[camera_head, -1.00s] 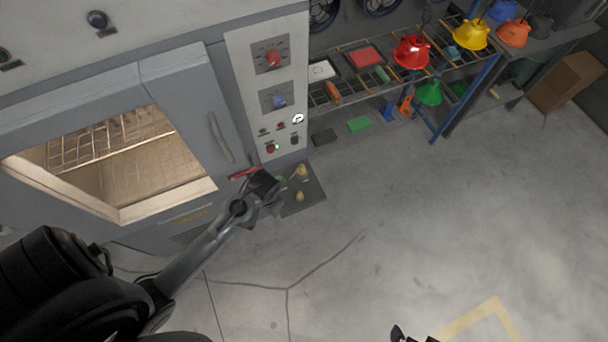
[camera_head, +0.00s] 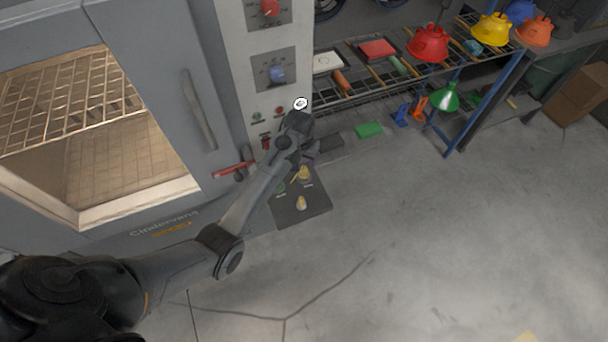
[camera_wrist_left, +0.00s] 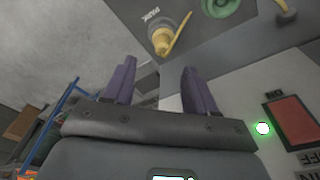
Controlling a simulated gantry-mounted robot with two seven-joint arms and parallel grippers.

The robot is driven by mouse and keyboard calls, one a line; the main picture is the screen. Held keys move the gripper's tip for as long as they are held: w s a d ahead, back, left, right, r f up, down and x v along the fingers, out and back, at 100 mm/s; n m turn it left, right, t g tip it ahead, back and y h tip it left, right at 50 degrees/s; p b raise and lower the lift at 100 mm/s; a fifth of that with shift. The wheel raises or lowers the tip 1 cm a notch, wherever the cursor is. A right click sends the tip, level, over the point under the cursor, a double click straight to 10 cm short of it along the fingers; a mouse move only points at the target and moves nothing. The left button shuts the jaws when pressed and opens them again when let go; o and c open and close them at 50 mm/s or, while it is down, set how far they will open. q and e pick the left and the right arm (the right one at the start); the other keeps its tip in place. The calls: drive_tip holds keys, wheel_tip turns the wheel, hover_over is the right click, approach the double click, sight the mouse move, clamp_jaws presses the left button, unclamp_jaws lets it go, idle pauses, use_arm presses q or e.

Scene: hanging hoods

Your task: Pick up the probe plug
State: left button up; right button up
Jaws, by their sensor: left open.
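A yellow plug-like piece (camera_wrist_left: 168,36) stands on a grey shelf panel beside white lettering that looks like PARK. I take it for the probe plug. In the head view two yellow pieces show on this panel, a rear one (camera_head: 304,174) and a front one (camera_head: 301,204); I cannot tell for sure which is the plug. My left gripper (camera_head: 312,150) is above and behind them, in front of the control panel. In the left wrist view its purple fingers (camera_wrist_left: 158,80) are apart with nothing between them. My right gripper is not in view.
A green ring (camera_wrist_left: 222,4) sits on the shelf panel (camera_head: 312,208). The control panel (camera_head: 236,60) has knobs, a red switch (camera_wrist_left: 297,122) and a lit green lamp (camera_wrist_left: 263,128). The oven door handle (camera_head: 199,110) is to the left. A rack with coloured hoods (camera_head: 430,44) is at right. Open floor lies in front.

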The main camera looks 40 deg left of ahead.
sight(304, 168)
use_arm(q)
drive_tip(key=f, duration=0.3)
drive_tip(key=shift+w+a+f+b, duration=0.1)
drive_tip(key=shift+w+f+b, duration=0.1)
drive_tip(key=shift+f+b, duration=0.1)
drive_tip(key=f, duration=0.1)
drive_tip(key=f+b, duration=0.1)
drive_tip(key=f, duration=0.2)
drive_tip(key=shift+w+a+f+b, duration=0.1)
drive_tip(key=shift+w+a+b, duration=0.2)
drive_tip(key=shift+w+a, duration=0.05)
drive_tip(key=shift+f, duration=0.45)
drive_tip(key=shift+c, duration=0.2)
clamp_jaws()
drive_tip(key=shift+r, duration=0.15)
